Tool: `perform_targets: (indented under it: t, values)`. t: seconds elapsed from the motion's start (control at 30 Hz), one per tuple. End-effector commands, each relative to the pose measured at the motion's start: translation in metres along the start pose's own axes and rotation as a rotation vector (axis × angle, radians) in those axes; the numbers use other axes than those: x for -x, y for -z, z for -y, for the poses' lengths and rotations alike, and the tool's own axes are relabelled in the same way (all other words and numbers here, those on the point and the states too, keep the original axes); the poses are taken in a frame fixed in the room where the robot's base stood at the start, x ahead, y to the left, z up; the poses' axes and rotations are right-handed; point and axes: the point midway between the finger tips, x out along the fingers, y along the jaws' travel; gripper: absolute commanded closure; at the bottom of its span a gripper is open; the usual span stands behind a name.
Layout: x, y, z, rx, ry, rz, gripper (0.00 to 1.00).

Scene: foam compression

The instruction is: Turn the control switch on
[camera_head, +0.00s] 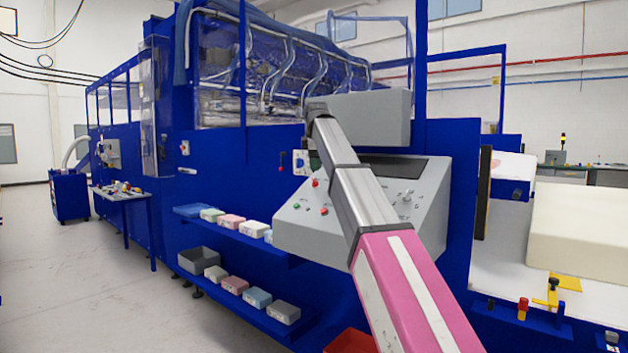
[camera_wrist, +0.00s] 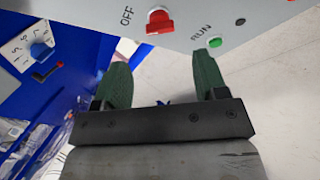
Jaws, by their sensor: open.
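The red control switch (camera_wrist: 159,20) is on a light grey panel (camera_wrist: 225,14) at the top of the wrist view, beside the word OFF. A green button (camera_wrist: 214,42) by the word RUN is to its right. My gripper (camera_wrist: 161,64) is open and empty, its two green fingers apart. In the picture the red switch lies beyond the gap between the fingertips, with no contact visible. In the head view the sloped grey console (camera_head: 290,233) carries a red knob (camera_head: 316,183); my arm crosses in front of the console and mostly hides my gripper.
A white plate with a blue knob (camera_wrist: 41,51) is left in the wrist view, on the blue machine. Blue shelves (camera_head: 262,247) with coloured foam blocks (camera_head: 231,221) stand left of the console. A large cream foam block (camera_head: 585,230) lies at right. Open floor (camera_head: 130,300) is at left.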

Motion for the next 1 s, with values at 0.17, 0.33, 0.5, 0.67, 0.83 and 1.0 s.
perform_targets:
  t: [0.17,0.33,0.5,0.67,0.83,1.0]
  values:
    - [-0.034,0.000,0.001,0.000,0.002,0.000,0.34]
    - [-0.059,0.000,0.000,-0.001,0.001,0.000,0.34]
    - [-0.074,0.000,0.000,-0.001,0.000,0.000,0.34]
    - [-0.078,0.000,0.000,-0.001,-0.001,0.000,0.34]
    - [-0.078,0.000,0.000,-0.001,-0.001,0.000,0.34]
    - [-0.078,0.000,0.000,-0.001,-0.001,0.000,0.76]
